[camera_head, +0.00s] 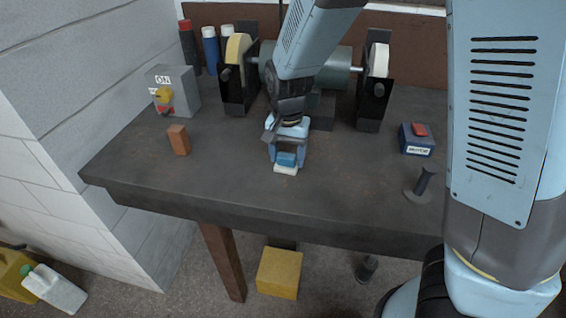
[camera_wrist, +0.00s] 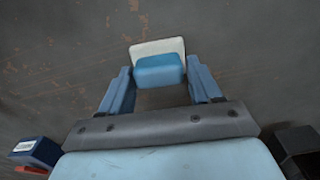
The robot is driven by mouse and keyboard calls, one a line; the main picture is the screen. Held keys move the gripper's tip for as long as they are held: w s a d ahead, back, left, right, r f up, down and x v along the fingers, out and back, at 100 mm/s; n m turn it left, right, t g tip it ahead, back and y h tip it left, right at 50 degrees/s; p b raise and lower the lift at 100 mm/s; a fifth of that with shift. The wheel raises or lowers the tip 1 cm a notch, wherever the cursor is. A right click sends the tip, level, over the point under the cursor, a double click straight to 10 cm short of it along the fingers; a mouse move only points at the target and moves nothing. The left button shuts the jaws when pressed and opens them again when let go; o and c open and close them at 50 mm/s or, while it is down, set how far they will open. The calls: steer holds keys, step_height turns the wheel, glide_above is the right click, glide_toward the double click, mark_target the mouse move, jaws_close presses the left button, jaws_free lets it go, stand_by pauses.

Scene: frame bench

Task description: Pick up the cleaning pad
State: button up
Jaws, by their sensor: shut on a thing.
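The cleaning pad (camera_head: 286,160) has a blue top and a white underside. It is near the front middle of the dark bench. My gripper (camera_head: 287,152) points down over the bench and is shut on the pad. In the wrist view the pad (camera_wrist: 158,68) sits between the ends of the two blue fingers (camera_wrist: 160,80), with its white part sticking out past them. I cannot tell whether the pad touches the bench top.
A bench grinder (camera_head: 240,70) stands behind my gripper. A grey switch box (camera_head: 172,90) and an orange-brown block (camera_head: 179,140) are left. The bench front beside the pad is clear.

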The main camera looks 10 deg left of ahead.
mark_target(288, 154)
steer(key=shift+r, duration=0.5)
step_height(288, 154, up, 2)
steer(key=shift+r, duration=0.25)
steer(key=shift+s+d+r, duration=1.1)
steer(key=shift+s+r, duration=0.5)
steer(key=shift+s, duration=0.45)
steer(key=shift+s+d+r, duration=1.05)
steer(key=shift+s+r, duration=0.5)
steer(key=shift+s, duration=0.55)
steer(key=shift+s+d+r, duration=1.1)
steer(key=shift+s+r, duration=0.5)
steer(key=shift+s, duration=0.45)
